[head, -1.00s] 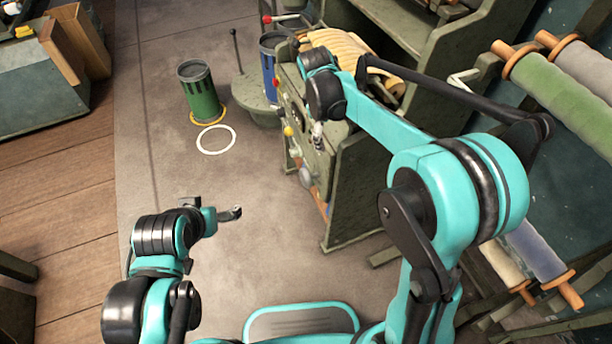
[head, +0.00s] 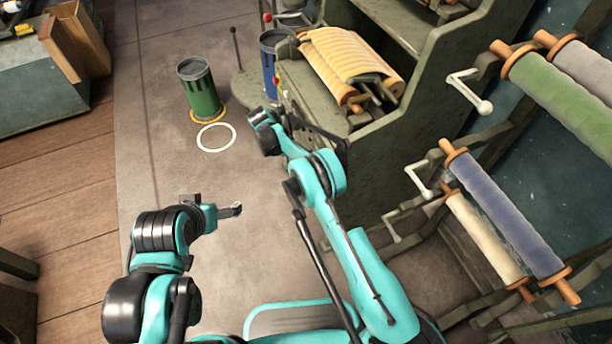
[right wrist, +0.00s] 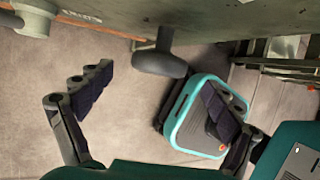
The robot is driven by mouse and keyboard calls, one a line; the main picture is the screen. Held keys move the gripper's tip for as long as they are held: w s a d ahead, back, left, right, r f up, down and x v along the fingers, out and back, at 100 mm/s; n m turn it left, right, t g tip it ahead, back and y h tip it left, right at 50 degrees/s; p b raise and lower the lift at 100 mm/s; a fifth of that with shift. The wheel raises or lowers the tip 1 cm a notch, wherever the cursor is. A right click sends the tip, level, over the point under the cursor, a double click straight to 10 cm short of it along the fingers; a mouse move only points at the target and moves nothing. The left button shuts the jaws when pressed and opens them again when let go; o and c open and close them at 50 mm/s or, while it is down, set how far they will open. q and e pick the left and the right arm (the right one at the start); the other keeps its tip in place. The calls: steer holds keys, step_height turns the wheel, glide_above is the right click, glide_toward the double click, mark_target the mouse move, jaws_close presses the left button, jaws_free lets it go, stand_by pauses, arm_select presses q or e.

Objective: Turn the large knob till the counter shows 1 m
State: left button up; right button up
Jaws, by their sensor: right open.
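In the right wrist view, a dark rounded knob (right wrist: 160,63) on a short stem sticks out from the edge of the machine's green panel (right wrist: 205,18). My right gripper (right wrist: 157,88) is open, its two fingers apart on either side of the knob in the picture; I see no contact. A pale round knob (right wrist: 32,20) is partly in view at the upper left. I cannot tell which is the large knob. In the head view my right arm hides most of the panel front and its knobs. No counter reading is visible. My left gripper (head: 232,210) hangs over bare floor, its jaws unclear.
The machine carries a cream roll (head: 352,62). A green bin (head: 201,92) stands by a white floor ring (head: 216,137); a blue bin (head: 268,65) is behind. Racked fabric rolls (head: 505,215) with crank handles stand on the right. Floor between the bins and my left arm is clear.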

steer(key=b+x, duration=0.1)
steer(key=x, duration=0.5)
steer(key=shift+b, duration=0.4)
steer(key=c, duration=1.2)
